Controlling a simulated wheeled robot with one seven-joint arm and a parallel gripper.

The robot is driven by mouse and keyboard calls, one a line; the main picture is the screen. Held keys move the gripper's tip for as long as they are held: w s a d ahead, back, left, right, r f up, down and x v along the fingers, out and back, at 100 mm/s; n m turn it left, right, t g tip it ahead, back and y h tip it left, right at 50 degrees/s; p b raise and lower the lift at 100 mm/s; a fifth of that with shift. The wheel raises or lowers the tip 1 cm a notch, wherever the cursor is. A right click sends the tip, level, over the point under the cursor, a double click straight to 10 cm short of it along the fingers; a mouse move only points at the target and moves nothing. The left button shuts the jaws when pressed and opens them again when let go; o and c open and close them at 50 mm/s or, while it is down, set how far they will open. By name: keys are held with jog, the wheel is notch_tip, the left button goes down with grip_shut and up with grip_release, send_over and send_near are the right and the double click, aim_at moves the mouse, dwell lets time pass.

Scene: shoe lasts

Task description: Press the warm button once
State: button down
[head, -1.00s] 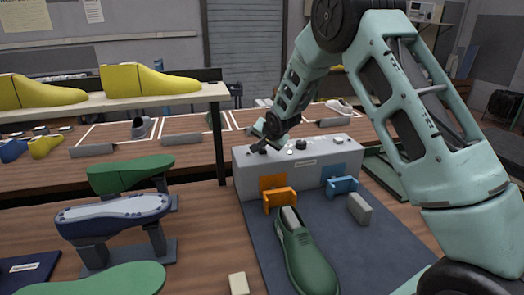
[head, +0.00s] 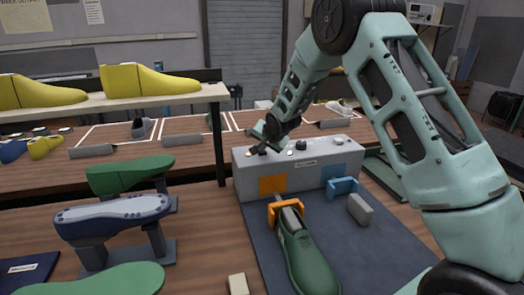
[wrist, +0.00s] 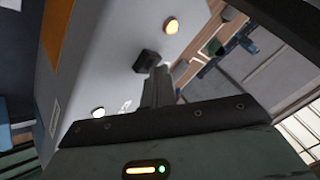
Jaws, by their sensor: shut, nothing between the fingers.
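A grey control box (head: 300,172) stands at the back of the dark mat, with small buttons and lamps on top. My gripper (head: 262,148) is shut and empty at the box's left end. In the wrist view my gripper (wrist: 158,72) has its tips at a black block-shaped button (wrist: 146,61), touching or very near it; I cannot tell which. An amber lamp (wrist: 171,27) glows beside that button. A pale lamp (wrist: 98,113) lies farther along the top. I can read no label naming the warm button.
A green shoe (head: 308,252) lies on the mat (head: 378,245), with an orange bracket (head: 273,211) at its heel. A blue bracket (head: 342,188) and a grey block (head: 360,210) are to its right. Shoe lasts on stands fill the left.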

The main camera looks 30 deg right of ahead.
aim_at(263, 152)
jog(key=shift+r+p, duration=0.45)
jog(key=shift+r, duration=0.35)
jog(key=shift+r+p, duration=1.5)
jog(key=shift+r, duration=1.1)
jog(key=shift+f, duration=0.1)
jog(key=s+a+r+n+g+y, duration=0.15)
jog(key=s+a+n, duration=0.25)
jog(key=s+a, duration=0.7)
jog(key=s+a+r+n+g+y, duration=0.1)
jog(key=s+a+n+g+y, duration=0.3)
jog(key=s+a, duration=0.7)
jog(key=s+a+n+g+h+b, duration=0.1)
jog(key=s+n, duration=0.9)
jog(key=s, duration=1.7)
jog(key=a+g+h, duration=0.1)
jog(key=g+h, duration=0.1)
jog(key=h, duration=0.1)
jog(key=shift+f+g, duration=0.3)
jog(key=shift+g, duration=0.05)
